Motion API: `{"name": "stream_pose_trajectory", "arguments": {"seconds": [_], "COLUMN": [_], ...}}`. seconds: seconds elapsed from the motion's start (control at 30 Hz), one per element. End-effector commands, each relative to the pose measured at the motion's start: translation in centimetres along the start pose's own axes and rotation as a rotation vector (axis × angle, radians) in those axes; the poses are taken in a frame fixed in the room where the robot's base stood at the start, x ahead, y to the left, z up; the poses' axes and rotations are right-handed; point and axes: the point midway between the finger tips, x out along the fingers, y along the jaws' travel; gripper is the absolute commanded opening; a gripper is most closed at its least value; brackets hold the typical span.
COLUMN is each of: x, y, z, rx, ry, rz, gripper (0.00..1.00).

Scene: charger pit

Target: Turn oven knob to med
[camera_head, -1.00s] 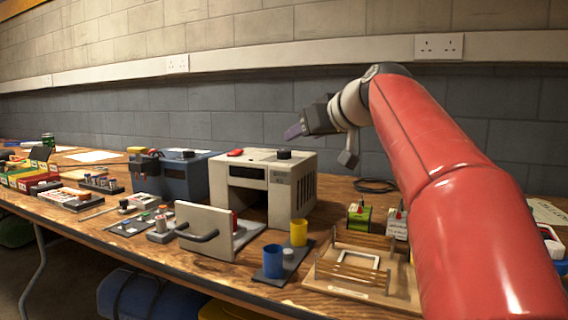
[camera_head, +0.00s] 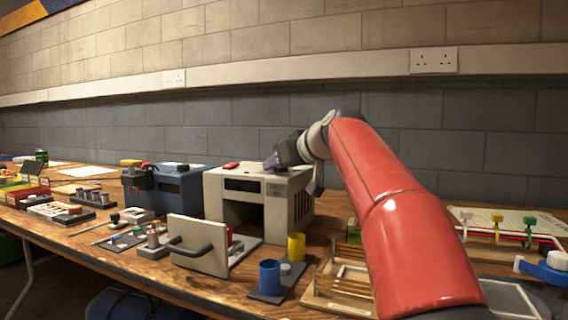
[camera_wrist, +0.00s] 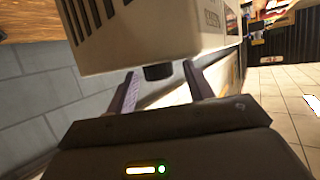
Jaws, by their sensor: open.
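In the head view my gripper (camera_head: 272,162) is just above the oven's top right and hides most of the knob. The knob's setting marks are not readable.
A red button (camera_head: 231,166) is on the oven's top left. A blue machine (camera_head: 170,190) stands to its left. Blue (camera_head: 270,277) and yellow (camera_head: 296,246) cups stand in front, beside a wooden rack (camera_head: 335,285). The wall is behind.

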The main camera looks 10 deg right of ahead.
Motion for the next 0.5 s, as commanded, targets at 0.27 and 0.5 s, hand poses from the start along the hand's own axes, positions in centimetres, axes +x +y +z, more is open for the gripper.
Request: {"name": "stream_pose_trajectory", "arguments": {"seconds": [0.27,0.5], "x": [-0.02,-0.02], "y": [0.00,-0.01], "z": [0.02,0.02], "rx": [0.001,0.001], "ry": [0.000,-0.001], "rz": [0.000,0.000], "gripper": [0.29,0.07]}}
